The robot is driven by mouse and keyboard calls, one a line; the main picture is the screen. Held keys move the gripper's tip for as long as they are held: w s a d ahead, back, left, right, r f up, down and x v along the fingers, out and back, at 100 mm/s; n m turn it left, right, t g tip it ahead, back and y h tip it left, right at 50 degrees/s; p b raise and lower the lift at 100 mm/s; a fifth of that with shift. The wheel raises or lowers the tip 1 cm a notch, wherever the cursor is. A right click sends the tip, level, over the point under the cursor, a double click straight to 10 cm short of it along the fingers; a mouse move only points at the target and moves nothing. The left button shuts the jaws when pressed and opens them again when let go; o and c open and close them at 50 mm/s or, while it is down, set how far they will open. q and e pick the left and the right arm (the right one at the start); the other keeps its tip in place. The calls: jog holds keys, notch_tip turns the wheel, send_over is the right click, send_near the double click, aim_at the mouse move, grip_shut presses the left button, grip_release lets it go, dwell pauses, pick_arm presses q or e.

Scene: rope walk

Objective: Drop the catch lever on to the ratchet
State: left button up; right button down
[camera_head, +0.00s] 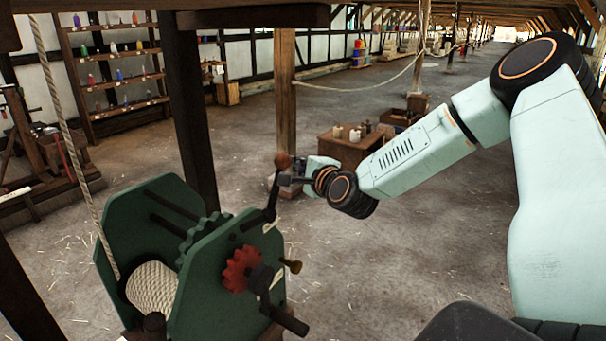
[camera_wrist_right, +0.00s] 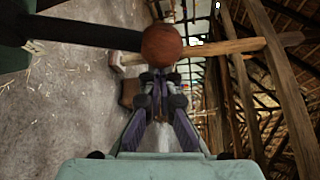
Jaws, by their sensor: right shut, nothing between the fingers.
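The catch lever (camera_head: 271,200) is a black bar with a brown ball knob (camera_head: 283,160) on top. It stands up, leaning slightly right, on the green winch's near side plate (camera_head: 212,290). The red toothed ratchet (camera_head: 241,269) sits below and left of the lever's foot, and the lever stands clear of its teeth. My right gripper (camera_head: 286,180) is shut and empty, close by the lever just below the knob; I cannot tell if they touch. In the right wrist view the knob (camera_wrist_right: 163,46) is just beyond the fingertips (camera_wrist_right: 160,76). My left gripper is not in view.
Rope (camera_head: 153,288) is wound on the winch drum and runs up left. A wooden post (camera_head: 285,95) and a low box table (camera_head: 346,150) stand behind. The floor at right is clear.

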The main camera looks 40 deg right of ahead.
aim_at(283, 164)
jog(key=a, duration=0.1)
jog(key=a+r+n+b, duration=0.1)
jog(key=s+a+n+t+b, duration=0.1)
jog(key=shift+a+r+h, duration=0.2)
jog(key=shift+r+h, duration=0.1)
jog(key=shift+h, duration=0.1)
jog(key=shift+a+r+n+t+b, duration=0.15)
jog(key=shift+a+n+t+b, duration=0.2)
jog(key=shift+n, duration=0.15)
jog(key=shift+s+a+r+n+t+b, duration=0.1)
jog(key=shift+a+n+t+b, duration=0.25)
jog(key=shift+a+n+b, duration=0.35)
jog(key=shift+s+a+r+n+t+b, duration=0.25)
jog(key=shift+s+a+n+t+b, duration=0.05)
jog(key=shift+a+n+b, duration=0.15)
